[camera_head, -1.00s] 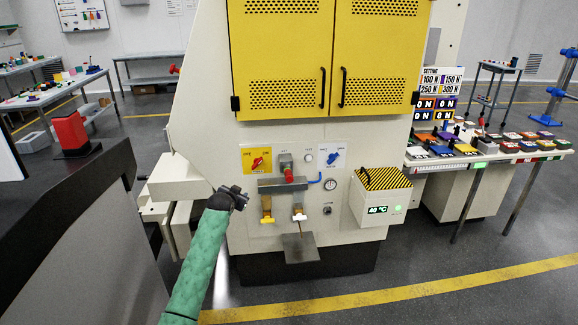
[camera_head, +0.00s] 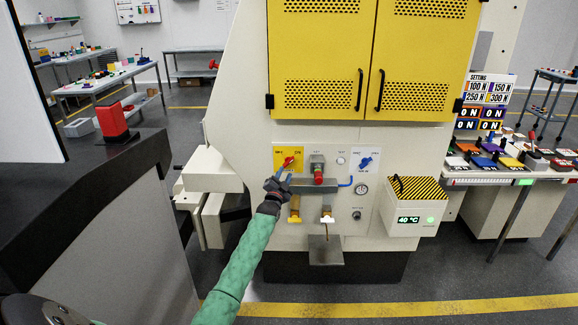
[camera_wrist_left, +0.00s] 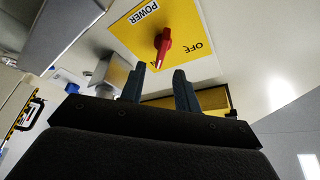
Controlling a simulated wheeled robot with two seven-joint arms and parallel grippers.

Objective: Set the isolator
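The isolator is a red rotary knob (camera_head: 289,162) on a yellow plate (camera_head: 279,152) at the upper left of the machine's panel. In the left wrist view the red knob (camera_wrist_left: 163,46) stands out from the yellow plate (camera_wrist_left: 185,25), which reads POWER and OFF. My left gripper (camera_head: 279,179) is just below and in front of the plate and covers its lower edge. In the wrist view its two fingers (camera_wrist_left: 160,69) are apart and empty, pointing at the knob without visibly holding it. My right gripper is not in view.
Right of the knob are a red button (camera_head: 319,178) on a grey bracket, a blue knob (camera_head: 366,162) and a gauge (camera_head: 361,189). Yellow (camera_head: 295,212) and white (camera_head: 327,214) handles hang below. A striped box (camera_head: 414,205) projects at right. A dark-topped cabinet (camera_head: 110,175) stands left.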

